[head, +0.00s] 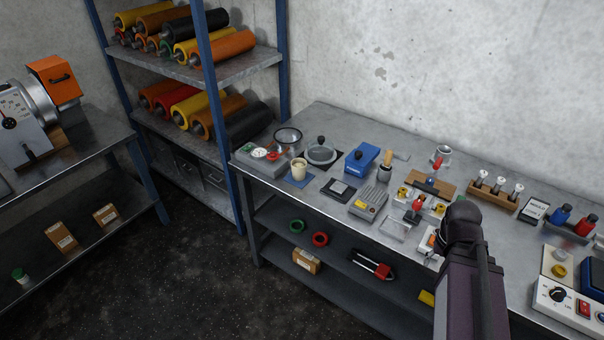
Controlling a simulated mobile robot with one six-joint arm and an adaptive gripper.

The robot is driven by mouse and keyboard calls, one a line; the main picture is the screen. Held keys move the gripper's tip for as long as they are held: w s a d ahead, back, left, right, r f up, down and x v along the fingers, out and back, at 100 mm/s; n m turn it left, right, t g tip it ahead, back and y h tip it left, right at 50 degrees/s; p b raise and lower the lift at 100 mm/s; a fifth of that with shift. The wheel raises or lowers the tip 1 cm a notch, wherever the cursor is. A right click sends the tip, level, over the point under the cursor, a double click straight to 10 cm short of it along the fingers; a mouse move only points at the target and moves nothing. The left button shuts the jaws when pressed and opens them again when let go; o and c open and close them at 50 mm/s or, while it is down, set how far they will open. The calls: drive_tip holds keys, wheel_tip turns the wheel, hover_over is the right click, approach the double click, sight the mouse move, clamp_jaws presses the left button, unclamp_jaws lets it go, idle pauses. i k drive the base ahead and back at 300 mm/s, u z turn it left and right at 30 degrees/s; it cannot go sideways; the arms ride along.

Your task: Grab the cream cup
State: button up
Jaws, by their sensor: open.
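The cream cup (299,170) stands upright near the left front of the metal workbench (330,122). It sits on a small blue mat (291,182), and nothing covers it. My arm rises from the bottom right of the head view, well to the right of the cup. My gripper itself does not show; only dark arm links do.
A gauge device (262,158) is just left of the cup. A round grey lidded piece (321,152) and a blue block (360,158) stand behind and to the right. A dark square pad (338,190) lies right of the cup. A blue shelf post (220,130) rises at left.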

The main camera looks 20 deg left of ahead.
sight(298, 165)
drive_tip(key=u, duration=0.05)
drive_tip(key=i, duration=1)
